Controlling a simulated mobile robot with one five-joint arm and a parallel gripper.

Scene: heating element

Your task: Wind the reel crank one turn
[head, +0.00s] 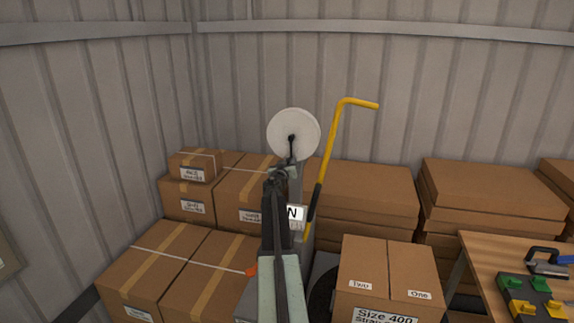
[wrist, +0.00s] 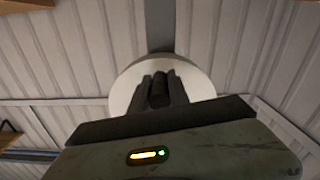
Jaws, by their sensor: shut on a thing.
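The reel is a round white disc (head: 306,127) on a grey post, in front of the corrugated wall. Its dark crank (head: 291,149) runs from the hub down to my gripper (head: 284,172), so the crank arm points downward. In the wrist view the pale disc (wrist: 128,90) is behind my gripper's dark fingers (wrist: 159,90). The fingers are shut on a dark crank handle (wrist: 160,88) between them. My arm and gripper hide the lower part of the post.
A yellow bent bar (head: 331,145) stands just right of the reel. Stacked cardboard boxes (head: 368,190) surround the post. A wooden table (head: 487,262) with coloured blocks is at the right. Open air lies above the reel.

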